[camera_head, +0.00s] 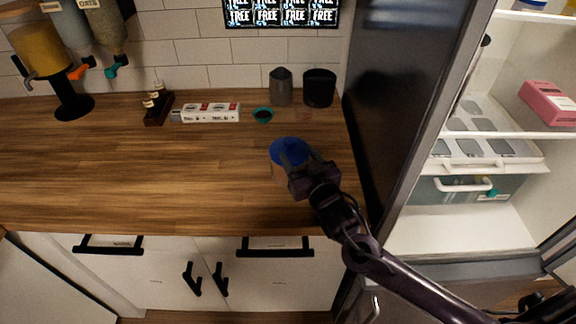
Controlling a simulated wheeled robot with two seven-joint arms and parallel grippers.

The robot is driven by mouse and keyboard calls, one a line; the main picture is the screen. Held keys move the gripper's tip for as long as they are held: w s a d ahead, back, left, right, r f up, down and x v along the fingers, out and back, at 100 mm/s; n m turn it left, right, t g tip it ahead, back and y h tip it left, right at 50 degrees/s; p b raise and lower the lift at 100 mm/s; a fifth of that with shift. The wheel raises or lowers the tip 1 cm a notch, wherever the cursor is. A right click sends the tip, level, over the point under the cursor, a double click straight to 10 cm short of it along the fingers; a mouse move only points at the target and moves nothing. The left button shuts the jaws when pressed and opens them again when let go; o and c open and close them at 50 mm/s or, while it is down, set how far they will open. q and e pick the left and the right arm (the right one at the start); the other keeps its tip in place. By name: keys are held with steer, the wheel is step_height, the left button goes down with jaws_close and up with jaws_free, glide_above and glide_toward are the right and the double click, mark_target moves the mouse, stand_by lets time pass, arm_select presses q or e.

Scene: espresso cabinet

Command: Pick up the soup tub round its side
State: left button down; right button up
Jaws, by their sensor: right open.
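The soup tub (287,153) has a blue lid and a lighter body. It stands on the wooden counter, near the middle of the picture. My right gripper (298,171) is at the tub's near right side, and its arm comes in from the lower right. The gripper is open. It hides part of the tub's body, and I cannot tell whether the fingers touch it. My left gripper is not in view.
The wooden counter (130,180) is clear left of the tub. A small teal bowl (263,115), a grey container (281,86), a black container (319,87) and a white box (211,112) stand behind. An open fridge (500,170) is at right, its dark door (405,90) beside the counter.

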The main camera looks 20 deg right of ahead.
mark_target(290, 145)
steer(key=shift+w+a+r, duration=0.1)
steer(key=shift+w+r, duration=0.15)
steer(key=shift+w, duration=0.25)
steer(key=w, duration=0.1)
steer(key=w+p, duration=0.1)
steer(key=w+a+p, duration=0.1)
steer(key=w, duration=0.1)
steer(key=shift+a+r, duration=0.1)
steer(key=shift+r, duration=0.25)
steer(key=shift+w+f, duration=0.15)
steer(key=shift+w, duration=0.2)
steer(key=shift+s, duration=0.1)
steer(key=shift+c, duration=0.3)
jaws_close()
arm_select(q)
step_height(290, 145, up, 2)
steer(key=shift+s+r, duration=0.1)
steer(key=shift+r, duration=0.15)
